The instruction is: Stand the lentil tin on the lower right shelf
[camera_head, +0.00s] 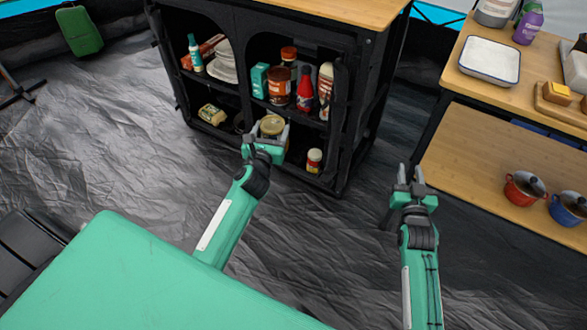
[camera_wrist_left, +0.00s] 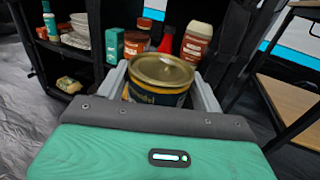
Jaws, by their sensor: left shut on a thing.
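The tin (camera_head: 272,125), with a gold lid and a dark label, is held upright in my left gripper (camera_head: 268,134). In the left wrist view the tin (camera_wrist_left: 160,80) sits between the two fingers, which are shut on its sides. Its label is too small to read. The gripper and tin are in front of the black cabinet's lower right compartment (camera_head: 296,160); I cannot tell whether the tin is inside its opening. My right gripper (camera_head: 410,177) is open and empty, right of the cabinet.
The upper right shelf holds a teal box (camera_head: 260,80), jars and a red bottle (camera_head: 305,90). Plates (camera_head: 222,63) and a yellow packet (camera_head: 212,114) are in the left compartments. A wooden shelf unit with a red pot (camera_head: 523,189) stands at right. The dark floor between is clear.

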